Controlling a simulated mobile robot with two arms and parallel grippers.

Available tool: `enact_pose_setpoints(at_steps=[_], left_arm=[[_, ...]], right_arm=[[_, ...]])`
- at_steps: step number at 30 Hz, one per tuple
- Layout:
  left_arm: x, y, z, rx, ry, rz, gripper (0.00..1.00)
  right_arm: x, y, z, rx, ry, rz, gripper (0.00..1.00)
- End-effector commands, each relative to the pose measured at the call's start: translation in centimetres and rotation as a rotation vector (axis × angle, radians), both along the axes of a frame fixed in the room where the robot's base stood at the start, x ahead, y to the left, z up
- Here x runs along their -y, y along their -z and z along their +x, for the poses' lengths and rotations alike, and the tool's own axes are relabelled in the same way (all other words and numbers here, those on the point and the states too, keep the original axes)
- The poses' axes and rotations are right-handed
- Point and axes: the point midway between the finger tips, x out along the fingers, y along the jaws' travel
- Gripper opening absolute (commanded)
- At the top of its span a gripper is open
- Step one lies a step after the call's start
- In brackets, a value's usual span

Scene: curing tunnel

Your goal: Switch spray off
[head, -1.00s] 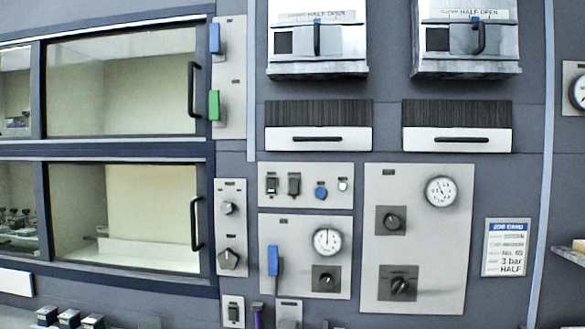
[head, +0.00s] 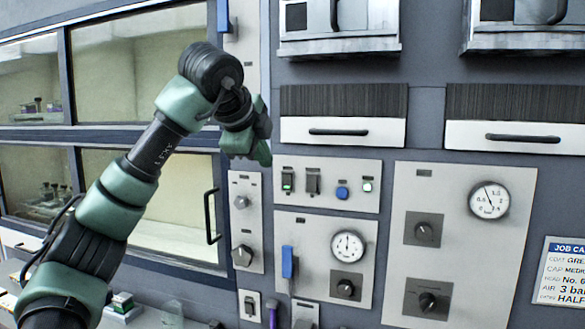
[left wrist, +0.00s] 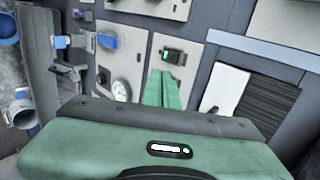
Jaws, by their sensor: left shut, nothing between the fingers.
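The labels are too small to read, so I cannot tell which switch is for spray. My left gripper (head: 262,152) is shut and empty, just above and left of this panel. In the left wrist view its green fingers (left wrist: 160,88) point toward the lit switch, apparently apart from it. My right gripper is out of view.
Below is a panel with a gauge (head: 347,246) and a blue lever (head: 289,262). To the right is a larger panel (head: 456,270) with two knobs and a gauge. A white drawer (head: 340,131) with a black handle is above. Glazed doors with a protruding handle (head: 211,216) stand left.

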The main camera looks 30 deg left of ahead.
Motion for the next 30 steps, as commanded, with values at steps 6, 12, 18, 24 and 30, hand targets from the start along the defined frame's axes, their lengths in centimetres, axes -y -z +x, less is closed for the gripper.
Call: enact_pose_setpoints(at_steps=[6,12,18,24,30], left_arm=[[-0.8,2.4,3.1,-0.010,0.002,0.001,0.00],[-1.5,5.0,6.4,-0.008,0.005,0.001,0.00],[-2.1,5.1,9.3,-0.004,0.005,-0.001,0.00],[-2.4,5.3,10.6,-0.004,0.006,-0.001,0.00],[-2.5,5.5,10.9,-0.003,0.007,0.000,0.00]], right_arm=[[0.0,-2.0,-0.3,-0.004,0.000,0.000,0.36],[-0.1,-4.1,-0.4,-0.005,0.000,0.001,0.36],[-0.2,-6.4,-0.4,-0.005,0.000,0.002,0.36],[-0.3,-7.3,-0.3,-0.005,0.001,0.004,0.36],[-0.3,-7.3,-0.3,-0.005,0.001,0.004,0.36]])
